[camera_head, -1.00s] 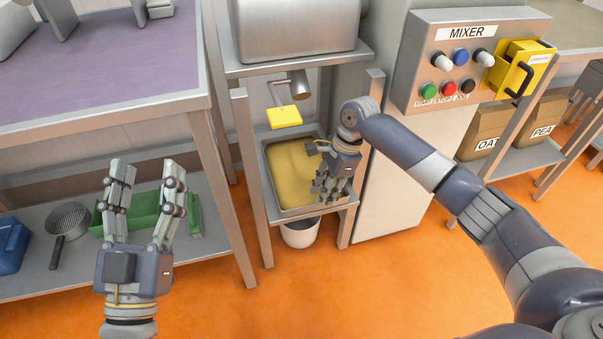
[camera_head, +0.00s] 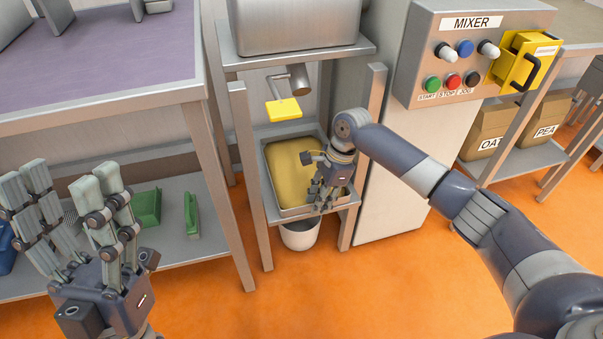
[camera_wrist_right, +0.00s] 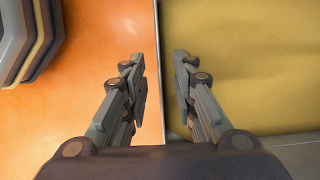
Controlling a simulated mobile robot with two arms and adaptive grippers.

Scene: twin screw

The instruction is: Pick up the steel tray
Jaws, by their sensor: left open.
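The steel tray (camera_head: 286,213) sits on a low shelf under the mixer and holds yellow material (camera_head: 288,178). My right gripper (camera_head: 322,205) is at the tray's front right corner, pointing down. In the right wrist view, its two fingers (camera_wrist_right: 160,85) stand on either side of the tray's rim (camera_wrist_right: 161,60), one over the orange floor and one over the yellow material. A gap shows between the fingers and the rim, so the gripper looks partly open. My left gripper (camera_head: 65,185) is open and empty, in front of the left shelf, away from the tray.
A yellow flap (camera_head: 283,110) hangs above the tray. Steel posts stand on both sides of the tray's shelf. A white bucket (camera_head: 300,236) is below. The floor in front is clear.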

